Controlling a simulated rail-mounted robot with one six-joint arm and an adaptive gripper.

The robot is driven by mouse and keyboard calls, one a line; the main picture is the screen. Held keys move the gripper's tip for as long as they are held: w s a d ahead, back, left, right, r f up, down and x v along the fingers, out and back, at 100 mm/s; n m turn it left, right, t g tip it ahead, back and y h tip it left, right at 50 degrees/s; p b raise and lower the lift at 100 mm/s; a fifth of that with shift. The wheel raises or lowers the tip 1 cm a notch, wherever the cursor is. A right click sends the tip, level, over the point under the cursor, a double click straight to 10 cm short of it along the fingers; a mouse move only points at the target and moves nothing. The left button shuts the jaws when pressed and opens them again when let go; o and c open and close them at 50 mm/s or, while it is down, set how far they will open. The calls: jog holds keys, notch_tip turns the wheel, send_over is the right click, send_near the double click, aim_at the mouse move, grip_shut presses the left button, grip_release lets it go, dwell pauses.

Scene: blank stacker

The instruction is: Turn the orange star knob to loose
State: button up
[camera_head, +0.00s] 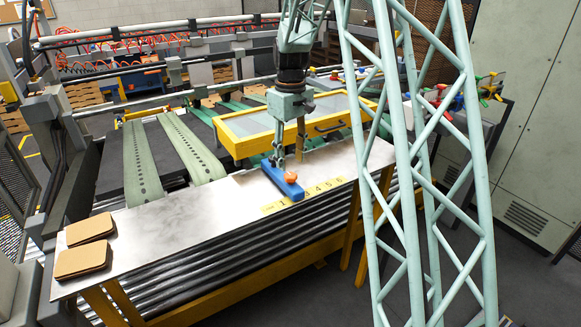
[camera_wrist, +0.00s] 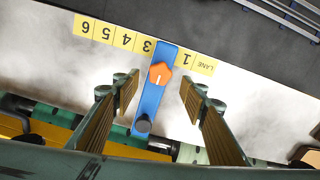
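The orange star knob (camera_wrist: 160,73) sits on a blue bar (camera_wrist: 152,104) that lies across the lane strip on the metal shelf. A short white mark on the knob points toward the lower part of the wrist view. My gripper (camera_wrist: 159,88) is open and empty, with one finger on each side of the bar. In the head view, my gripper (camera_head: 290,158) points down above the bar, just behind the knob. Neither finger appears to touch the knob.
The yellow lane strip (camera_wrist: 115,37) shows 1, 3, 4, 5 and 6; the bar covers the place between 1 and 3. A yellow-framed tray (camera_head: 240,146) stands close behind my gripper. Two brown pads (camera_head: 84,260) lie at the shelf's left end. The shelf (camera_head: 180,225) between is clear.

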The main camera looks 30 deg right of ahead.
aim_at(290, 176)
notch_tip(290, 176, up, 6)
jog(key=shift+r, duration=0.15)
dwell(0.3)
dwell(0.6)
jog(key=s+a+r+t+b, duration=0.1)
jog(key=s+a+r+b, duration=0.15)
jog(key=s+a, duration=0.35)
jog(key=s+a+r+m+b, duration=0.1)
jog(key=s+a+r, duration=0.25)
jog(key=s, duration=0.45)
jog(key=s+a+r+t+b, duration=0.1)
jog(key=s+a+r+b, duration=0.1)
jog(key=s+a+r, duration=0.35)
jog(key=s+a+f+t+b, duration=0.1)
jog(key=s+a+f+b, duration=0.1)
jog(key=s, duration=1.1)
jog(key=s+a+f+m+t+b, duration=0.1)
jog(key=s+a+f, duration=0.3)
jog(key=s, duration=0.9)
jog(key=shift+s+f+b, duration=0.35)
jog(key=shift+b, duration=0.35)
